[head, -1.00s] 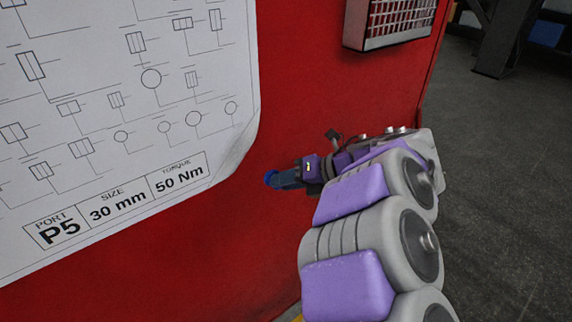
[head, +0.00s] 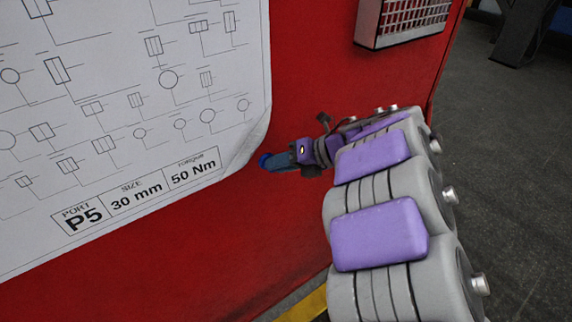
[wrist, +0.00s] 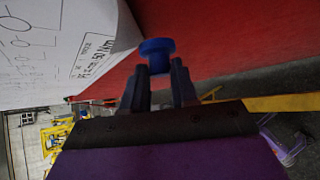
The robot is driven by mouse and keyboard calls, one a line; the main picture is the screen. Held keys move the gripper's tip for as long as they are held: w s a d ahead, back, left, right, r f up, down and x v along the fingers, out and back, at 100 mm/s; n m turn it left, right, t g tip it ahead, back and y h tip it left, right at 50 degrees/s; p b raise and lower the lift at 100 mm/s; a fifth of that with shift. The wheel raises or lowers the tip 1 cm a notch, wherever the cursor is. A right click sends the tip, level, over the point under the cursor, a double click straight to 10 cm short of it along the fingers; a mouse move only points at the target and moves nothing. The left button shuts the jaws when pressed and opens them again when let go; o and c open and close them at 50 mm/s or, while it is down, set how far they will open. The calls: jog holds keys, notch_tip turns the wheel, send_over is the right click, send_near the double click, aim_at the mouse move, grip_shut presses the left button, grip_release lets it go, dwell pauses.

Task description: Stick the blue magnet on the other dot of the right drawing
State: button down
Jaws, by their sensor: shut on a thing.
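The blue magnet (wrist: 157,54) is held between my gripper's fingertips (wrist: 159,78) in the wrist view. In the head view the magnet (head: 264,160) shows as a small blue disc at the tip of my gripper (head: 280,161). It is close to the red panel, just off the drawing's lower right corner; I cannot tell whether it touches the panel. The white drawing (head: 130,110) hangs on the panel, with circles, rectangles and a label reading P5, 30 mm, 50 Nm. Its lower right corner curls out. No clear magnet dot is visible on this part of it.
Grey floor (head: 510,130) lies to the right, and a yellow strip (head: 305,305) runs below the panel.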

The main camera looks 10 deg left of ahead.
jog(key=w+a, duration=0.1)
jog(key=a, duration=0.1)
jog(key=w+a+p, duration=0.1)
jog(key=w+a, duration=0.1)
jog(key=shift+w, duration=0.15)
dwell(1.2)
jog(key=c, duration=0.8)
grip_release()
jog(key=shift+d, duration=0.1)
